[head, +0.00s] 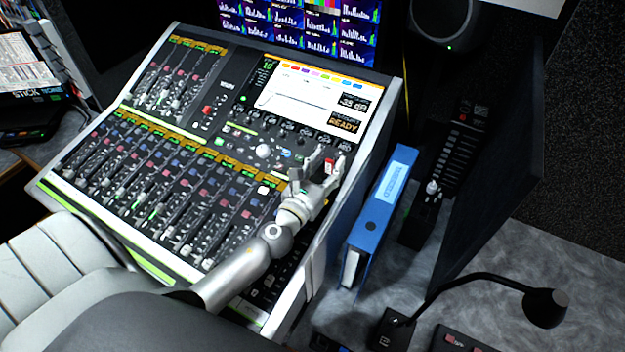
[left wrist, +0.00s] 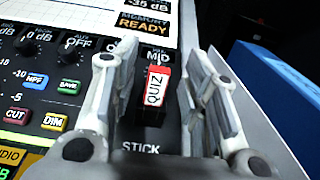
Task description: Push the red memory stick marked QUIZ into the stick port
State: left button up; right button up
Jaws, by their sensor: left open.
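The red memory stick (left wrist: 155,88) with a white QUIZ label stands at the mixing desk's right side, above the printed word STICK. A dark part shows at its lower end; I cannot tell how deep it sits in the stick port, whose opening is hidden. The stick shows small and red in the head view (head: 329,166). My left gripper (head: 323,168) is open around it, one finger on each side. In the left wrist view the fingers (left wrist: 158,85) stand apart from the stick, with gaps on both sides. My right gripper is not in view.
The mixing desk (head: 190,140) has several faders and knobs left of the gripper. Its lit screen (head: 310,95) reads MEMORY READY. A blue binder (head: 380,215) stands close to the desk's right side.

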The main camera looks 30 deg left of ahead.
pick_arm(q)
jog(key=s, duration=1)
jog(key=shift+s+d+r, duration=0.1)
jog(key=shift+s+d, duration=0.05)
jog(key=shift+d, duration=0.15)
